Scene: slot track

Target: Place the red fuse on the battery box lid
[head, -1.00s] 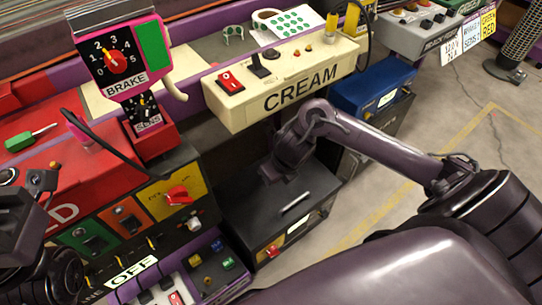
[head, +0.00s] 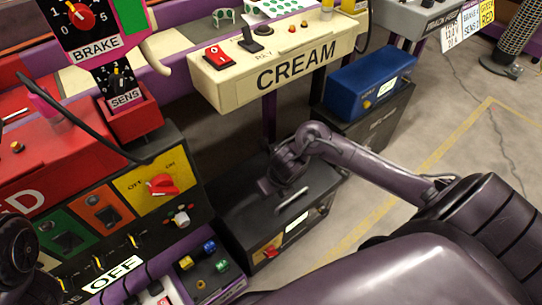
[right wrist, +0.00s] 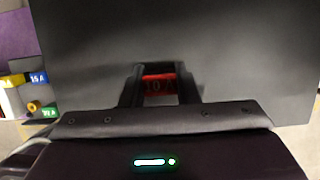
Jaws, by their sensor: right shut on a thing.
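The red fuse (right wrist: 158,84), marked 10 A, is between the two dark fingers of my right gripper (right wrist: 160,90) in the right wrist view. My right gripper is shut on it, above a broad dark surface. In the head view my right gripper (head: 268,187) is over the left part of the black box lid (head: 245,212), which looks like the battery box lid. The fuse cannot be made out there. I cannot tell whether the fuse touches the lid. A dark part of my left arm shows at the left edge; its gripper is not in view.
The black lid has a silver handle (head: 292,198). A purple fuse tray (head: 223,284) with coloured fuses stands left of the box. The cream console (head: 230,95) and blue box (head: 345,92) stand behind. Open floor (head: 420,150) lies to the right.

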